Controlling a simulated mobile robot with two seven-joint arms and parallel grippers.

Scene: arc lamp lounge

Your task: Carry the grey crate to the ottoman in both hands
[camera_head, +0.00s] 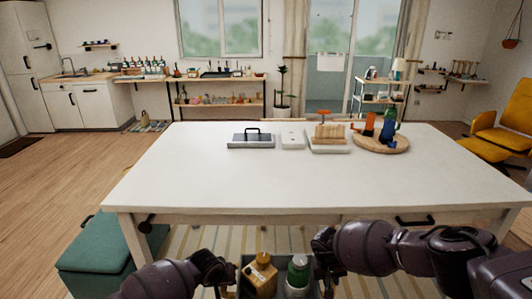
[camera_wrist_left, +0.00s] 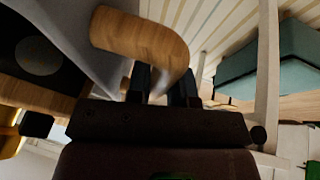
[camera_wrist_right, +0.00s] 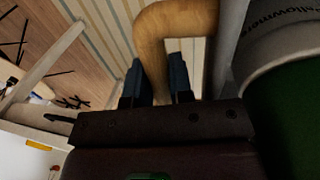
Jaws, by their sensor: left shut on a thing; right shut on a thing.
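The grey crate (camera_head: 280,267) is at the bottom of the head view, in front of the table, its lower part cut off. My left gripper (camera_head: 227,284) is shut on the crate's left wooden handle (camera_wrist_left: 140,36). My right gripper (camera_head: 324,268) is shut on the right wooden handle (camera_wrist_right: 178,18). The teal ottoman (camera_head: 105,250) stands on the floor to the left of the crate, by the table's left end. It also shows in the left wrist view (camera_wrist_left: 268,62).
The white table (camera_head: 300,180) spans the view ahead. Along its far side are a grey tray with a black handle (camera_head: 251,141) and a round wooden board (camera_head: 381,144). A striped rug (camera_head: 200,245) lies under the table. Floor left of the table is open. A yellow chair (camera_head: 505,120) stands far right.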

